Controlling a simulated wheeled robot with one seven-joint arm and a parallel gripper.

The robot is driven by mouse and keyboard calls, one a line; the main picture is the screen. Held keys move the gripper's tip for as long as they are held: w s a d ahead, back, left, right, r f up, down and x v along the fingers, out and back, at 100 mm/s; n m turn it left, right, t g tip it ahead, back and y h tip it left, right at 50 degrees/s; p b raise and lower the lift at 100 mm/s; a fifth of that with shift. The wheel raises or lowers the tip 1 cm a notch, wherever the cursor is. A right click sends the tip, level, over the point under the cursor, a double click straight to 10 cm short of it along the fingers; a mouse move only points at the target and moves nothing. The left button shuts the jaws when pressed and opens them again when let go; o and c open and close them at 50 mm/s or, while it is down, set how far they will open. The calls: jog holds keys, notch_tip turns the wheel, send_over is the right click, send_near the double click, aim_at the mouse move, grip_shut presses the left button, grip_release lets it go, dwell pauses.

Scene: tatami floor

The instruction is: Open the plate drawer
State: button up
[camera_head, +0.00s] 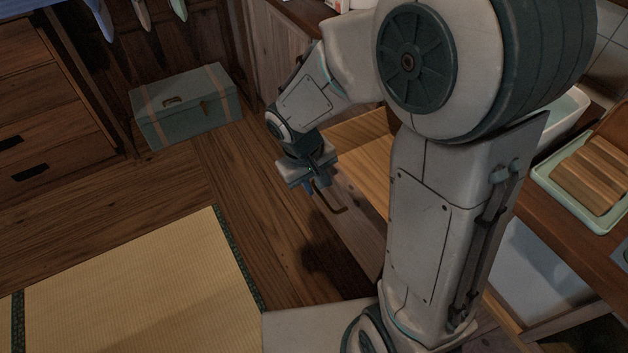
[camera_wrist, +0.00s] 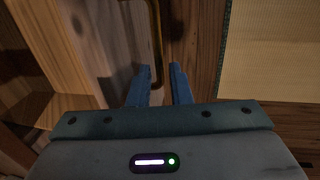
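The drawer stands pulled out from the counter at centre in the head view, its pale wooden inside (camera_head: 362,150) showing and partly hidden by my arm. Its front (camera_head: 352,228) carries a dark bar handle (camera_head: 331,209). My gripper (camera_head: 310,190) is at the top of the front, close to the handle. In the wrist view, the two blue fingers (camera_wrist: 161,72) are apart, with the handle (camera_wrist: 156,30) running into the gap between them. I cannot tell whether either finger touches it. No plates show in the visible part of the drawer.
A green chest (camera_head: 190,108) stands on the wooden floor at back left, near a drawer cabinet (camera_head: 40,110). A tatami mat (camera_head: 130,290) lies front left. The counter at right holds a tray with a wooden board (camera_head: 590,175). Floor left of the drawer is clear.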

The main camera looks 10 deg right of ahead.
notch_tip(320, 180, up, 14)
jog(key=a+p, duration=0.2)
jog(key=shift+s+a+f+p, duration=0.25)
jog(key=shift+s+p, duration=0.15)
jog(key=shift+s, duration=0.05)
jog(key=s+d+r+m+t+y+p, duration=0.2)
jog(key=s+d+r+m+p, duration=0.2)
jog(key=s+d+r+p, duration=0.5)
notch_tip(320, 180, up, 3)
jog(key=shift+s+d+r+m+p, duration=0.1)
jog(key=shift+s+d+m+p, duration=0.2)
jog(key=shift+d+p, duration=0.75)
